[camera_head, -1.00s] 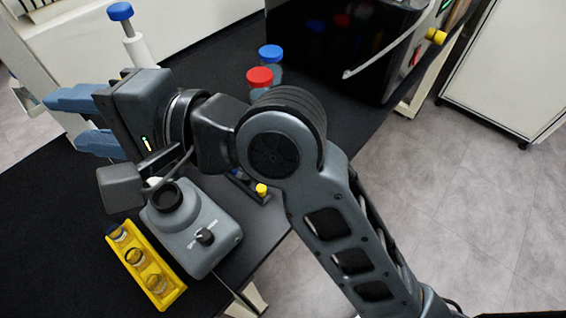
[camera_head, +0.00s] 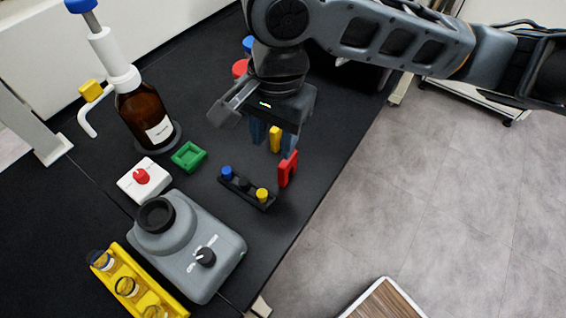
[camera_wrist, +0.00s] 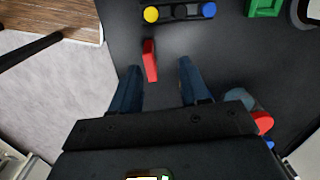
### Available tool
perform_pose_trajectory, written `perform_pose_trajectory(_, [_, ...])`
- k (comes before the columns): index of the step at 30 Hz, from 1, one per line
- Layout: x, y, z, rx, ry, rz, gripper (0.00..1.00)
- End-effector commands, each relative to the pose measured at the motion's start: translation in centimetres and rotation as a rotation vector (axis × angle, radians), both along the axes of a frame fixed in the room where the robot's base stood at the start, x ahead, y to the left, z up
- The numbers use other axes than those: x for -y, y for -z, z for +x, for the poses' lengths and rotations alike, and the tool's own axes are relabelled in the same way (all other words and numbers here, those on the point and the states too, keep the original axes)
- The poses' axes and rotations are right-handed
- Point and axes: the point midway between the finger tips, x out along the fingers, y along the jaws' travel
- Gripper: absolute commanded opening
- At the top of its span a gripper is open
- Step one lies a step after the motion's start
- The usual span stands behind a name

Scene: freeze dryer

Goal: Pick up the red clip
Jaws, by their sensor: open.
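The red clip (camera_head: 288,170) stands on the black bench top near its right edge in the head view. In the wrist view the red clip (camera_wrist: 150,60) lies just beyond the fingertips, closer to the left finger. My gripper (camera_head: 273,148) points down, its blue fingers spread and empty. One finger is close to the red clip in the head view; I cannot tell whether they touch. In the wrist view, my gripper (camera_wrist: 160,68) has a clear gap between its fingers. A yellow piece (camera_head: 275,138) shows between the fingers in the head view.
A black holder (camera_head: 245,190) with blue and yellow knobs stands beside the clip. A green square tray (camera_head: 188,156), grey mixer (camera_head: 190,250), yellow vial rack (camera_head: 140,285) and brown bottle (camera_head: 145,112) are left. Red- and blue-capped bottles are behind my gripper. Open floor lies right.

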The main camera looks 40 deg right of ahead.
Motion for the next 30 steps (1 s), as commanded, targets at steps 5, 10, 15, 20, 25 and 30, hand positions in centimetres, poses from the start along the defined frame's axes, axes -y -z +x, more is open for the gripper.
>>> perform_pose_trajectory(5, [1.8, 0.8, -0.4, -0.029, 0.034, -0.055, 0.45])
perform_pose_trajectory(10, [1.8, 2.6, -0.5, -0.029, 0.032, -0.054, 0.45])
perform_pose_trajectory(15, [2.2, 4.3, -0.6, -0.027, 0.033, -0.054, 0.45])
perform_pose_trajectory(20, [2.5, 6.6, -0.9, -0.027, 0.031, -0.053, 0.45])
perform_pose_trajectory(25, [2.5, 8.0, -0.9, -0.026, 0.03, -0.052, 0.45])
perform_pose_trajectory(30, [2.4, 8.1, -0.9, -0.025, 0.03, -0.05, 0.45])
